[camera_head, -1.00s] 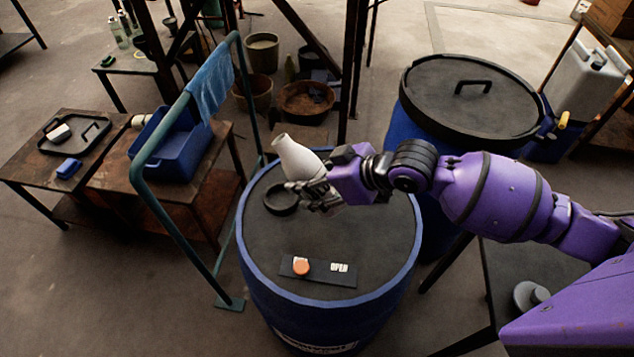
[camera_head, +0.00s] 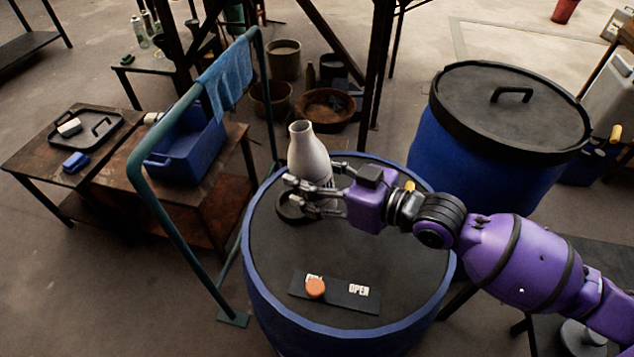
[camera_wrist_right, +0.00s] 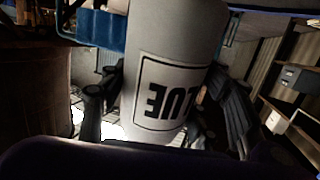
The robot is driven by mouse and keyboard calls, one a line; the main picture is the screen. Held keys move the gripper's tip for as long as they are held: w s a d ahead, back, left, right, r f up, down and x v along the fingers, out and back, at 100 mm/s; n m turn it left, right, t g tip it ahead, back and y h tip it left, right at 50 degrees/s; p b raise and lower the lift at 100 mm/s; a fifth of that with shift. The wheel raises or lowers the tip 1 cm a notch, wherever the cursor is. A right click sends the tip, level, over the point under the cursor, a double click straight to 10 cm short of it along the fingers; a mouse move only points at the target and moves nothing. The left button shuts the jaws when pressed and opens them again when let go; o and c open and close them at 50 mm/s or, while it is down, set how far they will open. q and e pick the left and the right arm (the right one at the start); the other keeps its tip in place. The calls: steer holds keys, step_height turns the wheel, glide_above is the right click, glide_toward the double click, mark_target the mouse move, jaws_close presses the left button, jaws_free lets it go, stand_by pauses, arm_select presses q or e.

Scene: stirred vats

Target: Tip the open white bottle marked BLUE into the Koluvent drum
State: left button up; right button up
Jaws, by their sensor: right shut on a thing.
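The open white bottle (camera_head: 308,155) is nearly upright, mouth up, above the far left part of the near blue drum's black top (camera_head: 365,250). My right gripper (camera_head: 318,192) is shut around its lower body. In the right wrist view the bottle (camera_wrist_right: 172,40) fills the middle, and its label (camera_wrist_right: 170,95) shows "LUE" inverted; the first letter is hidden. A dark round ring (camera_head: 290,210) on the drum top lies beside and below the bottle, partly covered by the fingers. Whether the bottle's base touches the drum is hidden. No drum name is readable now. My left gripper is out of view.
A dark plate with an orange knob (camera_head: 315,288) and the word OPEN lies on the drum top. A second blue drum with a black handled lid (camera_head: 510,110) stands behind right. A teal rail (camera_head: 165,215) with a blue cloth stands left, close to the drum.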

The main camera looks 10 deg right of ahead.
steer(key=shift+w+a+f+t+y+b, duration=0.4)
steer(key=shift+a+f+b, duration=0.15)
steer(key=shift+b, duration=0.8)
steer(key=shift+w+a+f+t+y+b, duration=0.1)
steer(key=shift+w+a+t+y+b, duration=0.25)
steer(key=shift+b, duration=0.75)
step_height(320, 180, up, 2)
steer(key=shift+r+p, duration=0.15)
steer(key=shift+p, duration=0.8)
steer(key=shift+r, duration=0.1)
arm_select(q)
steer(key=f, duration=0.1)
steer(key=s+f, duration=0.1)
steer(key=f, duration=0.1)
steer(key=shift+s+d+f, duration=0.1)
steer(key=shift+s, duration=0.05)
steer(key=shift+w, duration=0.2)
